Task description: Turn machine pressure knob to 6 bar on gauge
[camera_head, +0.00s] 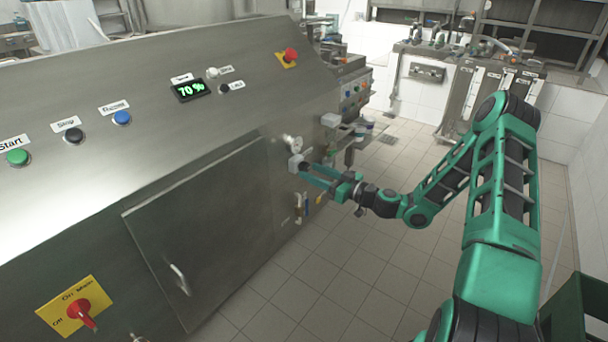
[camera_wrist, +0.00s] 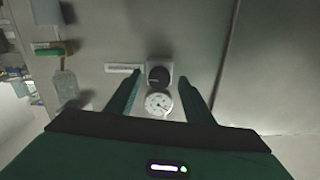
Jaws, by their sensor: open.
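The pressure knob is a dark round knob (camera_wrist: 159,76) on a pale square block on the machine's side wall. In the head view the pale block (camera_head: 296,163) shows just ahead of my gripper (camera_head: 312,174). The white round gauge (camera_wrist: 158,104) sits beside the knob, and it also shows in the head view (camera_head: 291,141). Its needle is too small to read. In the wrist view my gripper's two fingers (camera_wrist: 166,90) are apart, one on each side of the knob and gauge. I cannot tell whether they touch the knob.
The machine's front (camera_head: 200,215) carries a closed door, several buttons and a display reading 70 %. A red and yellow main switch (camera_head: 82,312) is at lower left. Small fittings (camera_head: 302,207) lie below the gripper. The tiled floor (camera_head: 350,270) is clear. A green crate (camera_head: 580,315) stands at lower right.

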